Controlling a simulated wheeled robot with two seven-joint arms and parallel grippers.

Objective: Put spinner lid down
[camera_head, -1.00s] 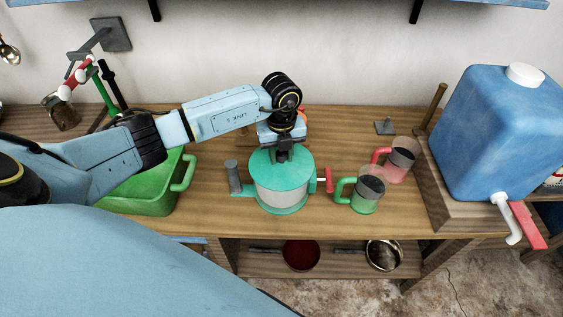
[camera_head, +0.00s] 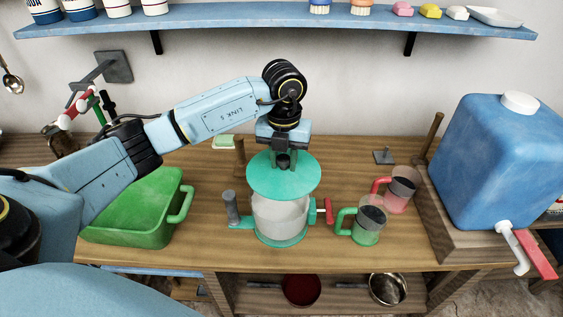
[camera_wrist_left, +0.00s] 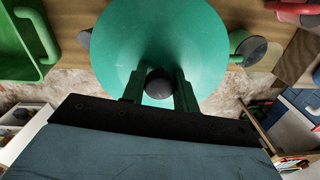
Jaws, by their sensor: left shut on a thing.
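The teal round spinner lid (camera_head: 283,178) hangs from my left gripper (camera_head: 283,160), which is shut on its dark knob. In the left wrist view, the lid (camera_wrist_left: 150,35) fills the upper middle and the dark knob (camera_wrist_left: 159,84) sits between the two fingers. The spinner bowl (camera_head: 281,218), whitish with a teal base, stands on the wooden counter below. The lid is raised above the bowl and covers part of its top from view. My right gripper is not in view.
A green basin (camera_head: 135,222) stands left of the spinner. A green mug (camera_head: 367,224) and a red mug (camera_head: 399,190) stand to the right, with a blue water tank (camera_head: 503,150) beyond.

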